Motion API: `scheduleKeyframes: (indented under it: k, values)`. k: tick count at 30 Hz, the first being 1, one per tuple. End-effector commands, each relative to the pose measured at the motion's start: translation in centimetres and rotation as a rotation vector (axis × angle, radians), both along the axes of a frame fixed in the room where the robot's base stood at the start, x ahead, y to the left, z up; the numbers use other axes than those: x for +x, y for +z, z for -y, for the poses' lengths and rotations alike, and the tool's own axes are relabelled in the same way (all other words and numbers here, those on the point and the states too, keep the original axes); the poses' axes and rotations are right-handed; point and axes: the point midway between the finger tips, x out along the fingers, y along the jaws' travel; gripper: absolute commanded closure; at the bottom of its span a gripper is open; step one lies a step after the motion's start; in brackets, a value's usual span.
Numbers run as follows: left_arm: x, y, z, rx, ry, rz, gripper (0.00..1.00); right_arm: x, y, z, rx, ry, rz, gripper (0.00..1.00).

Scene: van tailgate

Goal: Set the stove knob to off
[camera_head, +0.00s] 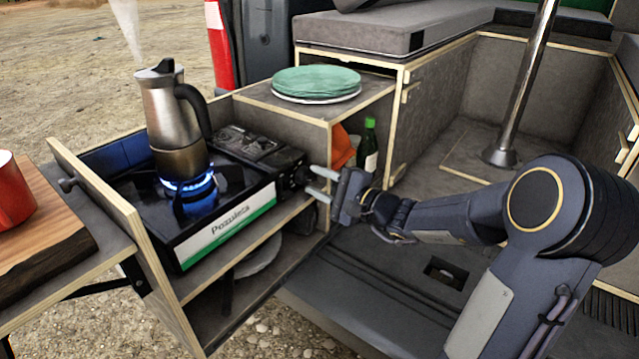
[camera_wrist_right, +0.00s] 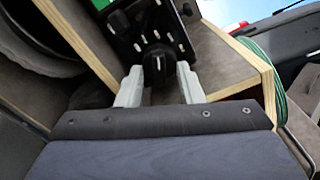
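The camping stove (camera_head: 222,228) sits in the wooden pull-out unit, with a blue flame (camera_head: 188,186) burning under a metal moka pot. Steam rises from the pot. The black stove knob (camera_wrist_right: 157,66) is on the stove's end panel, with a pale pointer mark and white marks around it. My right gripper (camera_head: 309,180) is open and reaches toward this panel from the right. In the right wrist view my two pale fingers (camera_wrist_right: 159,78) stand on either side of the knob, with gaps visible. I cannot tell whether the tips overlap it in depth. My left gripper is out of view.
The moka pot (camera_head: 172,112) stands on the burner. Green plates (camera_head: 316,80) are stacked on the cabinet top behind. A green bottle (camera_head: 369,146) and an orange item stand in the cabinet opening near my right gripper. A red mug (camera_head: 12,195) is at far left.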

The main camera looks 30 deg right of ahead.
Motion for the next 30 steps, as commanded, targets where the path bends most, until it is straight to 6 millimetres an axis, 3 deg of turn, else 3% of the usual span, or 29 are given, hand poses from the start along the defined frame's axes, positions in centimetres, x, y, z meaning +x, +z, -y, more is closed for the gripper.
scheduleKeyframes:
  k: [7, 15, 30]
  values:
    - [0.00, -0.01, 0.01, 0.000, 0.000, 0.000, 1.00, 0.11, 0.00, -0.07, 0.000, 0.000, 0.000, 0.66]
    - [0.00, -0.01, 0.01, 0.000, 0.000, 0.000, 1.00, 0.09, -0.01, -0.07, 0.000, 0.001, 0.000, 1.00]
    - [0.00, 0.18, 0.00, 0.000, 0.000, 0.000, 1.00, 0.08, 0.00, -0.10, 0.082, 0.002, -0.035, 1.00]
